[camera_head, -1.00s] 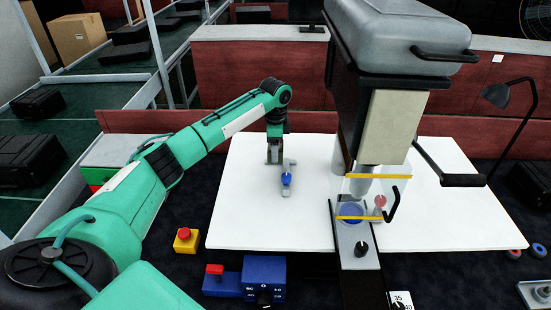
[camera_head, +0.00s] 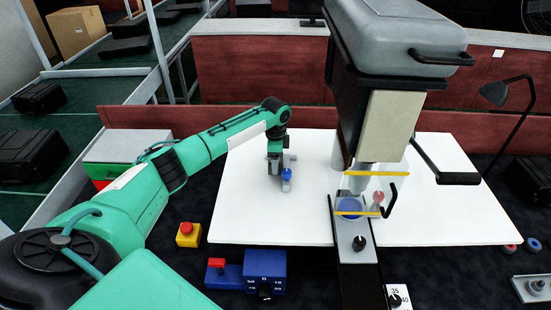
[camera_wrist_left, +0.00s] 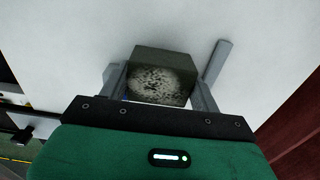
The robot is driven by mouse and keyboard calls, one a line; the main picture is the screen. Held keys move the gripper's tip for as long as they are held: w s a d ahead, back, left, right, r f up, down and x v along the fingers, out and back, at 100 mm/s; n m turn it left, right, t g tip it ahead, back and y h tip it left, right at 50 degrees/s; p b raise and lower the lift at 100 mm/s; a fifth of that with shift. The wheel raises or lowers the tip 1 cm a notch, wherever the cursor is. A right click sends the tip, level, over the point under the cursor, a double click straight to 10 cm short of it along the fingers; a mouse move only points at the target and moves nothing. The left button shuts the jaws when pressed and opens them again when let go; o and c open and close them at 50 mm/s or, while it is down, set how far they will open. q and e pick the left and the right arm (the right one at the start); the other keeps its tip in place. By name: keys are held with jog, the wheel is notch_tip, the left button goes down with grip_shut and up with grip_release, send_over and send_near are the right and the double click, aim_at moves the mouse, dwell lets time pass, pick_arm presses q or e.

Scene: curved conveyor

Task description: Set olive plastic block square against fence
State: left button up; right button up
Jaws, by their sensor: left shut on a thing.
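My left gripper (camera_head: 274,164) is low over the white table, just left of a small grey fixture with a blue knob (camera_head: 287,174). In the left wrist view the gripper (camera_wrist_left: 160,92) is shut on the olive plastic block (camera_wrist_left: 165,58), which has a dark, speckled face between the fingers. A grey bar (camera_wrist_left: 217,60), which looks like the fence, stands close beside the right-hand finger, at a slant to the block. I cannot tell whether block and bar touch. In the head view the block is too small to make out. My right gripper is not in view.
A large press-like machine (camera_head: 395,50) with a clear, yellow-edged guard stands right of the fixture. A yellow box with a red button (camera_head: 188,234) and a blue control box (camera_head: 265,272) are at the front. The white table (camera_head: 245,220) is clear left and in front of the gripper.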

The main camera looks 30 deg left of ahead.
pick_arm(q)
jog(key=shift+f, duration=0.4)
jog(key=o, duration=1)
jog(key=shift+o, duration=0.2)
jog(key=shift+r, duration=0.15)
jog(key=shift+r, duration=0.3)
notch_tip(320, 180, up, 12)
jog(key=b, duration=0.3)
jog(key=shift+r+b, duration=0.25)
jog(key=shift+b, duration=0.05)
